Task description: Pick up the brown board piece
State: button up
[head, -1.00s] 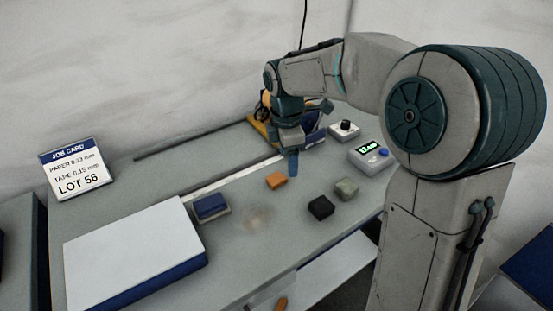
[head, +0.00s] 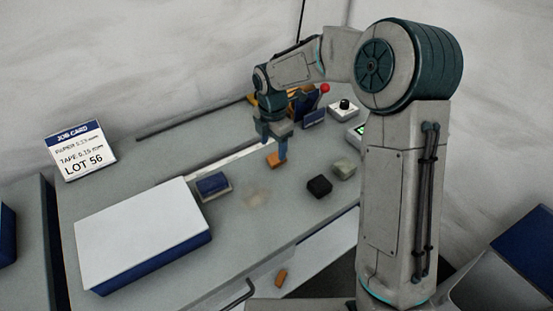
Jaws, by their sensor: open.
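The small orange-brown block (head: 273,161), the one that best fits the brown board piece, lies on the grey worktop (head: 245,225). My gripper (head: 275,152) points down directly over it, fingers open. One finger shows just right of the block and partly covers it. Whether the fingers touch the block cannot be told at this size. A second orange-brown piece (head: 281,278) lies lower down, below the worktop's front edge.
A black block (head: 319,186) and a grey-green block (head: 344,168) lie to the right. A blue block (head: 213,185) and a large white-topped slab (head: 140,230) are at left. A red-knobbed device (head: 324,88) and a black-knobbed box (head: 343,109) stand behind.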

aim_at(274, 158)
jog(key=f, duration=0.5)
jog(key=shift+w+d+p, duration=0.15)
jog(key=shift+w+p, duration=0.05)
jog(key=shift+p, duration=0.1)
jog(key=c, duration=1.1)
jog(key=shift+o, duration=0.2)
jog(key=shift+r, duration=0.15)
jog(key=shift+r, duration=0.3)
jog(key=r, duration=0.3)
jog(key=shift+s+d+r+b, duration=0.1)
jog(key=shift+d+r+b, duration=0.2)
jog(key=shift+r, duration=0.05)
jog(key=s+d+r, duration=0.6)
jog(key=s+d, duration=0.1)
jog(key=d, duration=0.1)
jog(key=shift+s+r+b, duration=0.25)
jog(key=shift+b, duration=0.05)
jog(key=shift+d, duration=0.1)
